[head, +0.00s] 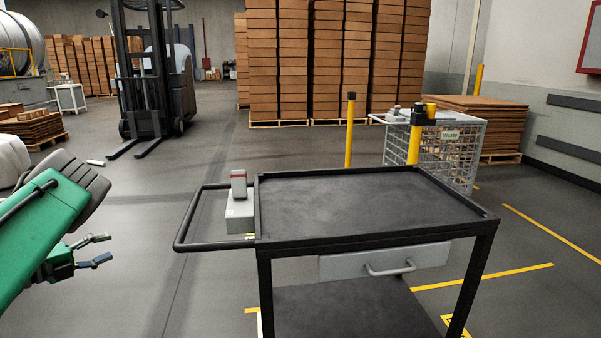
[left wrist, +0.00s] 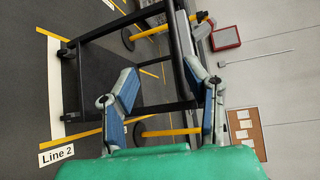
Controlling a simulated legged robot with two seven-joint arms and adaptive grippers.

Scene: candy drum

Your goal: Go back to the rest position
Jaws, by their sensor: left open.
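My left gripper (head: 96,249) is at the left of the head view, below my green arm link, over open floor. Its fingers are apart with nothing between them. It also shows in the left wrist view (left wrist: 168,95), with both fingers spread and empty. A black cart (head: 365,205) with a bare top tray, a grey drawer and a lower shelf stands to the right of the gripper, apart from it. The cart's frame (left wrist: 120,25) also shows beyond the fingers in the left wrist view. My right gripper is not in either view.
A grey box with a lever (head: 239,212) sits by the cart's handle (head: 182,232). Yellow posts (head: 350,130) and a wire cage marked Waste (head: 465,155) stand behind the cart. A forklift (head: 155,75) and stacked boxes (head: 340,60) are farther back. Floor between gripper and cart is clear.

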